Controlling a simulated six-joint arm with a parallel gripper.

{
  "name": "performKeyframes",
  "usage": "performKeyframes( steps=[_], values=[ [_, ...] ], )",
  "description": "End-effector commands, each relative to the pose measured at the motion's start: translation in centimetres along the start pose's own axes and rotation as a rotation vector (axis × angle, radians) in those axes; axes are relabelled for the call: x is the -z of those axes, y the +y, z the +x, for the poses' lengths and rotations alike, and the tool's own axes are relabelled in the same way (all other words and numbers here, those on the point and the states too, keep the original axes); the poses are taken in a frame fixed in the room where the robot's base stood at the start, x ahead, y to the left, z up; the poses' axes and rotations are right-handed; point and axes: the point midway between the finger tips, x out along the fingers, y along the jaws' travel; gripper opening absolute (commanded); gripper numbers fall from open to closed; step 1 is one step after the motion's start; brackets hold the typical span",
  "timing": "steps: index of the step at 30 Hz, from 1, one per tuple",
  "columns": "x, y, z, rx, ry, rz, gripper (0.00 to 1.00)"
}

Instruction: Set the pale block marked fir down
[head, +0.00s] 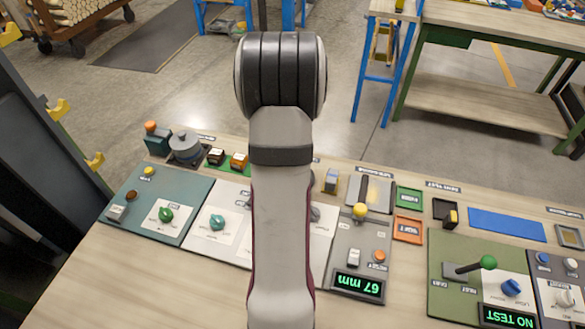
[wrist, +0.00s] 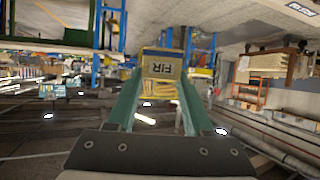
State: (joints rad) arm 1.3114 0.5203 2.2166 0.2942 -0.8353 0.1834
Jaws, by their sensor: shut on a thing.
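Behind the block, the wrist view shows the workshop at a distance, and no surface visibly touches the block. In the head view my arm stands in the middle of the picture and my gripper cannot be made out. I cannot tell from there how high the block is.
The wooden bench (head: 130,270) carries control panels with knobs, displays and a green-knobbed lever (head: 488,262). Small blocks (head: 238,160) sit behind the left panels.

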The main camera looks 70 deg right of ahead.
Motion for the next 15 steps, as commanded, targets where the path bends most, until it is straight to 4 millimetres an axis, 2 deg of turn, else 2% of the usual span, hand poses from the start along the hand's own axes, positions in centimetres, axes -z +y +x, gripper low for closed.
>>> performKeyframes(
  steps=[1, 3, 6, 12, 15],
  values=[
    [1.8, 0.0, 0.7, 0.045, 0.008, -0.023, 0.00],
    [3.5, -0.4, 1.4, 0.121, 0.006, -0.060, 0.00],
    [5.3, -0.8, 1.9, 0.224, 0.004, -0.108, 0.00],
    [7.3, -1.0, 1.8, 0.434, 0.003, -0.212, 0.00],
    [7.3, -0.3, 1.1, 0.595, 0.001, -0.290, 0.00]
  ],
)
